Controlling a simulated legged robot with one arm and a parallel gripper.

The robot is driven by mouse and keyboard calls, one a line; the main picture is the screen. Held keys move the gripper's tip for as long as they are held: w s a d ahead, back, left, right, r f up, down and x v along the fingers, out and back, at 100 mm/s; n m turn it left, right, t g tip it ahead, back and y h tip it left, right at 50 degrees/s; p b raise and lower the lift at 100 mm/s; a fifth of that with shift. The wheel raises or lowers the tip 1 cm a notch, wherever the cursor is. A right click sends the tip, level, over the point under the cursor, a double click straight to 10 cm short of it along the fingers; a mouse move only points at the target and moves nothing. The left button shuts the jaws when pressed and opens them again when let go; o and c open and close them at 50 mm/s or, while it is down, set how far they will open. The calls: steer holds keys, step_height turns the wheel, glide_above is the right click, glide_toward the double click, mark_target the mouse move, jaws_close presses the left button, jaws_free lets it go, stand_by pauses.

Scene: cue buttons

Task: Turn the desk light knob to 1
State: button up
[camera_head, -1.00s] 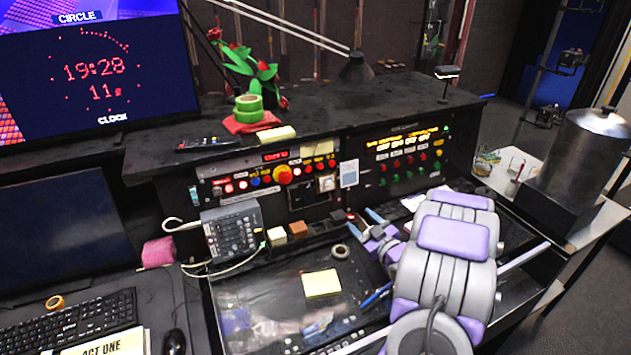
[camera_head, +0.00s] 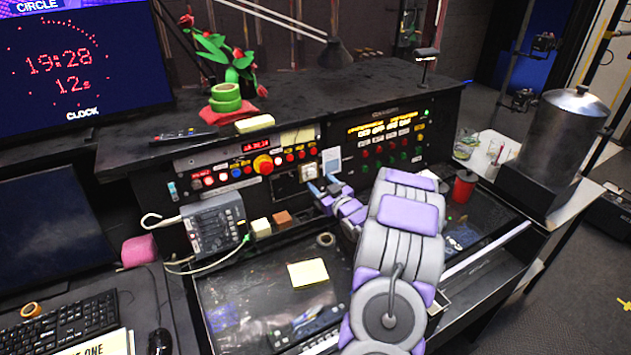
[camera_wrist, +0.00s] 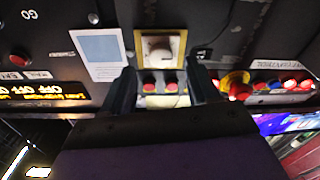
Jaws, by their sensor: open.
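A pale round knob on a square brass-edged plate (camera_wrist: 159,48) sits on the black panel in the wrist view. It also shows as a small plate in the head view (camera_head: 309,172); I take it to be the desk light knob. Its setting and any label are too blurred to read. My gripper (camera_head: 324,184) is in front of the plate, just below and right of it in the head view. In the wrist view my open gripper (camera_wrist: 161,78) has its fingers apart, one on each side below the knob. I see no contact with the knob.
A white card (camera_head: 332,161) is fixed beside the plate. Red buttons and a large red-yellow button (camera_head: 263,164) are close on the panel. A grey control box (camera_head: 214,224) and small blocks stand left of my arm. A yellow note (camera_head: 308,272) lies on the desk.

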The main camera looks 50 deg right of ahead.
mark_target(312, 175)
steer(key=shift+x, duration=2)
steer(key=c, duration=1)
